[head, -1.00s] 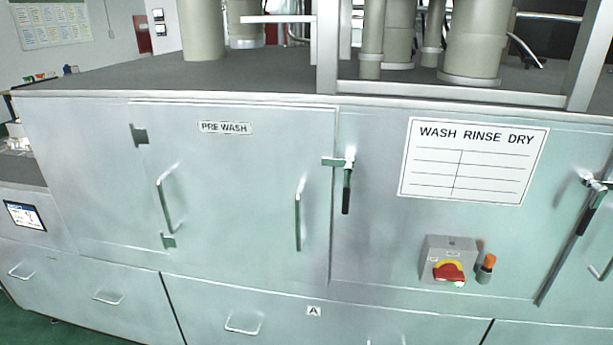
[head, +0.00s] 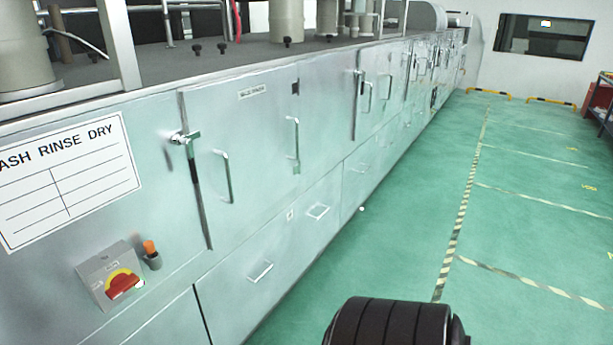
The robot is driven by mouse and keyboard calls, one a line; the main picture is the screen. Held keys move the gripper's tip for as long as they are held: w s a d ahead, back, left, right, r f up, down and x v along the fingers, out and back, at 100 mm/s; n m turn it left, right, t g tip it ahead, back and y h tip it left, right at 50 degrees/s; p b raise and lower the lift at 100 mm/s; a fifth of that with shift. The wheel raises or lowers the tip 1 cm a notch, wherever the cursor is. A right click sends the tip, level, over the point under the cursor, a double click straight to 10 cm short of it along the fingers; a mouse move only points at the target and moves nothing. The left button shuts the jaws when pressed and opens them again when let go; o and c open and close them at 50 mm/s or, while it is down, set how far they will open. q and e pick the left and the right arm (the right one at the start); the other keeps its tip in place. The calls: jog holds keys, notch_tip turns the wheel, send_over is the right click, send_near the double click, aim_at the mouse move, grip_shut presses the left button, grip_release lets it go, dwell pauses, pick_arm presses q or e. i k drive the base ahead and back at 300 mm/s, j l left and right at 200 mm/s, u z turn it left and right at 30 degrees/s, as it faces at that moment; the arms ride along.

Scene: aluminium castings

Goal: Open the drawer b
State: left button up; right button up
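A wide lower drawer (head: 285,250) sits in the long pale metal machine front, below an upper door. It is shut flush with the front. It has two bar handles, a near one (head: 261,271) and a far one (head: 318,211). A small label plate (head: 290,214) sits between them near the top edge; its letter is too small to read, so I cannot confirm that this is drawer b. Neither of my grippers is in view.
An upper door (head: 245,150) with a latch is shut. A grey switch box (head: 97,277) with a red and yellow knob sticks out at lower left. The green floor (head: 400,240) to the right is clear, with striped lines (head: 462,217).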

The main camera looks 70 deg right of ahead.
aim_at(232, 297)
jog(key=z, duration=2.1)
jog(key=i+l+u, duration=0.35)
jog(key=i, duration=0.45)
jog(key=i+l+u, duration=0.35)
jog(key=i+l, duration=0.3)
jog(key=i+l+u, duration=0.35)
jog(key=i+l, duration=0.35)
jog(key=l, duration=0.15)
